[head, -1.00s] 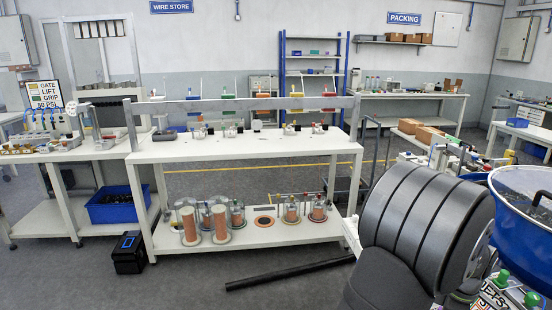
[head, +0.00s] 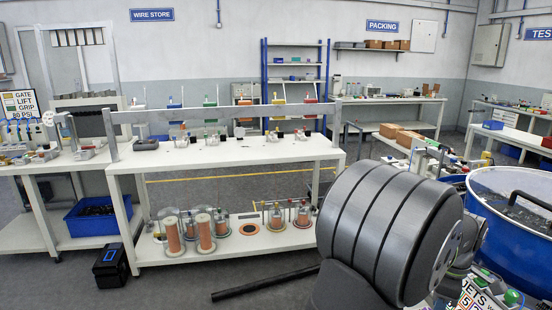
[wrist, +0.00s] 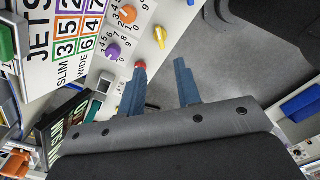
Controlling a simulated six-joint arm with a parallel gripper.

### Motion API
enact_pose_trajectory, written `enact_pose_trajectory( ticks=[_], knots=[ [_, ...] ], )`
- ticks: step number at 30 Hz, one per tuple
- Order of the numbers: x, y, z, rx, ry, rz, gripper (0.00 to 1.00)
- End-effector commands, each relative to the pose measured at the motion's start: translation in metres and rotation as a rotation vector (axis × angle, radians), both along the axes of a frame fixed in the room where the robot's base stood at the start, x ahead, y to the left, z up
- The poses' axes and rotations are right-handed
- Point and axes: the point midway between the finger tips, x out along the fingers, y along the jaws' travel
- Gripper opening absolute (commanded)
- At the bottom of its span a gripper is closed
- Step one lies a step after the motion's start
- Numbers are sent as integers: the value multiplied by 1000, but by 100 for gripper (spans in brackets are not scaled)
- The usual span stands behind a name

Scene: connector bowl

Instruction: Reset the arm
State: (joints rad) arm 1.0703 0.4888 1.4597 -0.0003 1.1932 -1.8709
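My gripper (wrist: 160,78) shows in the wrist view with its two blue-grey fingers apart and nothing between them. It hangs over the edge of a pale control panel (wrist: 150,50), with grey floor beyond. The left fingertip overlaps a red knob on the panel in the picture; I cannot tell whether they touch. In the head view a large dark grey link of my arm fills the lower right, and the gripper is out of sight there.
A blue bowl (head: 500,225) with a clear upper wall stands right of my arm. The panel carries an orange knob (wrist: 126,15), a purple knob (wrist: 112,50) and a yellow lever (wrist: 160,37). A white bench (head: 230,152) stands ahead. A black bar (head: 262,282) lies on the floor.

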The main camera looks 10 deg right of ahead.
Motion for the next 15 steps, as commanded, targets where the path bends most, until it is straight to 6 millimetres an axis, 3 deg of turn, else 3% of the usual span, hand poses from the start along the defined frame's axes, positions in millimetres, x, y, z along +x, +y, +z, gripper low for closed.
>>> enact_pose_trajectory(
  ticks=[15],
  knots=[
    [0, 1, -107, 4, 2, 0, 31]
  ],
)
